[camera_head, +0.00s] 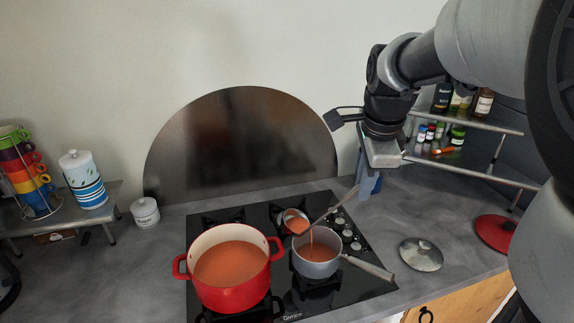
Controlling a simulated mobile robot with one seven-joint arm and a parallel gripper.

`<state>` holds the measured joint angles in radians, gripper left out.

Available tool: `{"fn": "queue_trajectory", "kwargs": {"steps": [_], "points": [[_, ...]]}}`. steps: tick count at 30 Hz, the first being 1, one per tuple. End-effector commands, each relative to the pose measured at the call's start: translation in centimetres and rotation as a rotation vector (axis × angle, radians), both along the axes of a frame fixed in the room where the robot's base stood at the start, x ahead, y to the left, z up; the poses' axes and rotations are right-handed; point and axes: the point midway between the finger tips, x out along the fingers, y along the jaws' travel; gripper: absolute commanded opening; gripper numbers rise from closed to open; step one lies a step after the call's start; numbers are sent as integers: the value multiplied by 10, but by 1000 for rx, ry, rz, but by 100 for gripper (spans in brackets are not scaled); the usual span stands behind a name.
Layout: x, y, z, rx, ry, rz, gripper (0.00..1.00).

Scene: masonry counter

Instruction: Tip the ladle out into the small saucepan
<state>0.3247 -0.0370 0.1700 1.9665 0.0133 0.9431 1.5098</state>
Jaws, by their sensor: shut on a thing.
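My gripper (372,166) is above the right side of the hob, shut on the ladle's handle; its fingertips are hard to make out. The ladle (330,211) slants down to the left from it. Its bowl (294,221) is tilted over the back left of the small saucepan (318,268). Orange-red soup shows in the bowl, and a thin stream falls from its lip into the saucepan. The saucepan holds some of the same soup. Its handle (368,267) points to the lower right.
A red pot (233,298) of orange soup stands left of the saucepan on the black hob (343,287). A glass lid (421,254) and a red lid (496,233) lie on the counter at right. Spice shelves (470,176) stand behind. Counter left of the hob is mostly clear.

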Motion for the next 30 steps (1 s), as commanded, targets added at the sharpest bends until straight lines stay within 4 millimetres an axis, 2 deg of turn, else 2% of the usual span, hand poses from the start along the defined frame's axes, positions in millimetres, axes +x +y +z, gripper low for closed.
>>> {"fn": "queue_trajectory", "kwargs": {"steps": [30], "points": [[-6,-18,-7,57,-22,1,0]]}}
